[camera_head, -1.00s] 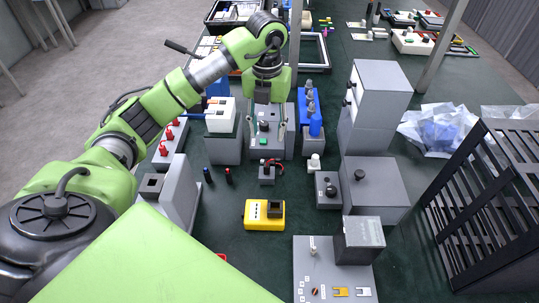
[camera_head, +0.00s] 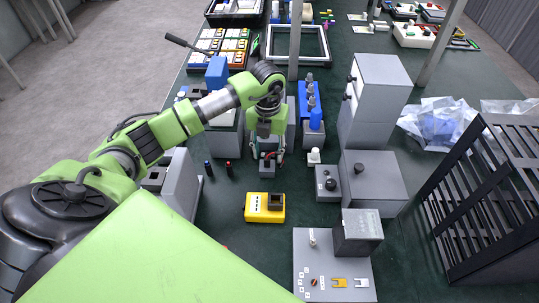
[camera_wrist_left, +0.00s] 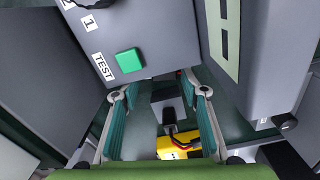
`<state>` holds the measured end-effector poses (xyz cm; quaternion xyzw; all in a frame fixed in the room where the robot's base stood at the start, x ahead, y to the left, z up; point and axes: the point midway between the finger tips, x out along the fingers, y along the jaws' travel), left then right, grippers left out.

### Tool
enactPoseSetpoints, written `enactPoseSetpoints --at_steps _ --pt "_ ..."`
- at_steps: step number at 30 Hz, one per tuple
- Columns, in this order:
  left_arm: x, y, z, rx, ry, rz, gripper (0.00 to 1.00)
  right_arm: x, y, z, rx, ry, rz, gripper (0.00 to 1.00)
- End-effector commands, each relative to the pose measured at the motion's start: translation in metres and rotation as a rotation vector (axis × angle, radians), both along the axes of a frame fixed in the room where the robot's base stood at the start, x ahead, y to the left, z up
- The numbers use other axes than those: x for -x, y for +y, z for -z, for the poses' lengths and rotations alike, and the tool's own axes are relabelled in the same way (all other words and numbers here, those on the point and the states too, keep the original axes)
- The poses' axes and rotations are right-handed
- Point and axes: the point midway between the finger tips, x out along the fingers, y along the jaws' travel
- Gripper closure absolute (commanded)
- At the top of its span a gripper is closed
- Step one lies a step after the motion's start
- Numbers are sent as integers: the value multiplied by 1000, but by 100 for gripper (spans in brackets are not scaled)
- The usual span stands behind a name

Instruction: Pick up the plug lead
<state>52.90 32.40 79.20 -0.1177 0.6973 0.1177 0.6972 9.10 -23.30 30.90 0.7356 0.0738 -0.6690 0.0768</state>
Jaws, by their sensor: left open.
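The plug lead is not clearly visible. A small dark red and black piece (camera_head: 269,155) shows on a small grey block (camera_head: 267,170), partly covered by my left gripper (camera_head: 268,159). My left gripper is open, pointing down, with its fingertips on either side of the block's top. In the left wrist view, the teal-padded fingers (camera_wrist_left: 161,94) stand apart, with the grey block (camera_wrist_left: 172,106) in the gap beyond them. A dark cable-like piece (camera_wrist_left: 170,129) runs near it. I cannot tell whether the fingers touch anything. My right gripper is not in view.
A yellow box (camera_head: 258,213) stands in front of the block. A grey housing with a green TEST button (camera_wrist_left: 129,61) is close to the fingers. Blue and red small posts (camera_head: 228,169) stand left, and a white-topped piece (camera_head: 314,156) stands right.

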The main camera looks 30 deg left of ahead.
Motion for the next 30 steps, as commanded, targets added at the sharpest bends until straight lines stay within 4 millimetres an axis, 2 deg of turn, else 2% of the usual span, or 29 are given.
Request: enactPoseSetpoints --at_steps 3,4,6,20,26,30 --pt "0 0 0 0 0 0 60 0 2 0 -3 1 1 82" --pt "0 0 0 0 0 0 65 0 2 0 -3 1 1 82" --pt "0 0 0 0 0 0 82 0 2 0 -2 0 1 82" --pt "0 0 -5 -1 0 0 82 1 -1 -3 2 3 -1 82" --pt "0 1 -22 -2 -2 -1 82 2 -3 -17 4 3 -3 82" --pt "2 -2 -42 0 0 2 82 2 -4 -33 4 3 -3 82"
